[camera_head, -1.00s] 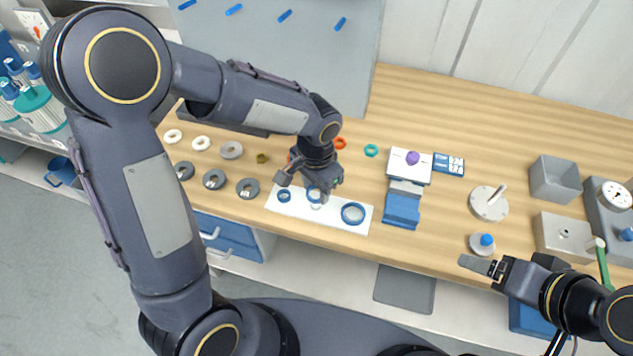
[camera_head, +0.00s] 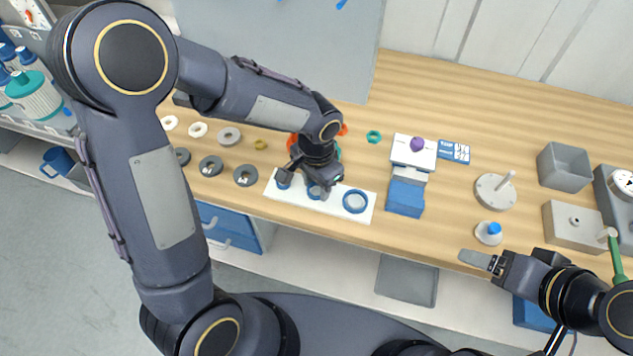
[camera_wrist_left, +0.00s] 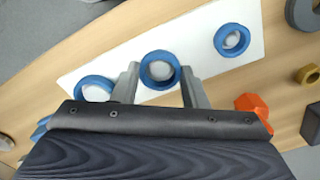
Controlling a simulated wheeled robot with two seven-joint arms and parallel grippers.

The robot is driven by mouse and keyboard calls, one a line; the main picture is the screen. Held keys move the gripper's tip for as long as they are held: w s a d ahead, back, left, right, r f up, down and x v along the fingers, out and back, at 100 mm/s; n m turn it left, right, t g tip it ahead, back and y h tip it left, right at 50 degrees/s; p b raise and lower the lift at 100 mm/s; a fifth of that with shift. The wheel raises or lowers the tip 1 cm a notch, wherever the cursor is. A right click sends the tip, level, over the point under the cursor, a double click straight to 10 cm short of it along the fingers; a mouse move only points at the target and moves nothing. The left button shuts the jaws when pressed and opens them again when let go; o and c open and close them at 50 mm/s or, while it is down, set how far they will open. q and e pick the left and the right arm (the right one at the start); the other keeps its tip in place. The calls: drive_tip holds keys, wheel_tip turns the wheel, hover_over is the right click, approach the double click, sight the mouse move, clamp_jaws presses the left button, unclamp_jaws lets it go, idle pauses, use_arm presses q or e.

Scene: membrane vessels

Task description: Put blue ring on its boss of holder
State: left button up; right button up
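The holder is a white plate (camera_head: 335,207) on the wooden table, seen also in the wrist view (camera_wrist_left: 205,27). The middle blue ring (camera_wrist_left: 158,70) sits around a pale round boss (camera_wrist_left: 161,70), low at the plate. My left gripper (camera_wrist_left: 160,70) has one finger on each side of this ring, and both appear to touch it. In the head view the left gripper (camera_head: 318,185) partly covers the ring. A large blue ring (camera_head: 356,201) and a small blue ring (camera_wrist_left: 232,40) surround the other bosses. My right gripper (camera_head: 480,261) hangs at the front edge; its finger gap is unclear.
Grey rings (camera_head: 210,165) and white rings (camera_head: 198,130) lie left of the plate. An orange nut (camera_wrist_left: 254,112) is close to the left gripper. A blue-and-white device (camera_head: 406,190) stands right of the plate. A grey bin (camera_head: 564,167) is farther right.

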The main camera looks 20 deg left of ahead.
use_arm(q)
drive_tip(key=o, duration=0.5)
wheel_tip(320, 180, up, 8)
drive_tip(key=shift+f, duration=0.1)
drive_tip(key=shift+a, duration=0.1)
idle(0.7)
drive_tip(key=s+a+r+n+t+h, duration=0.1)
drive_tip(key=s+a+r+n+t, duration=0.1)
drive_tip(key=s, duration=0.3)
drive_tip(key=s+a+r+n+t+h, duration=0.1)
drive_tip(key=s+a+n, duration=0.2)
drive_tip(key=s, duration=0.3)
drive_tip(key=s+a+r+n+t+h, duration=0.1)
drive_tip(key=s+a+r+n+t, duration=0.1)
drive_tip(key=s+a+n, duration=0.1)
drive_tip(key=shift+s+a+r+t+h, duration=0.15)
drive_tip(key=shift+s+a+r+h, duration=0.1)
drive_tip(key=shift+s, duration=0.35)
drive_tip(key=shift+s+a+r+t+h, duration=0.15)
drive_tip(key=shift+s+a, duration=0.1)
drive_tip(key=shift+s, duration=0.3)
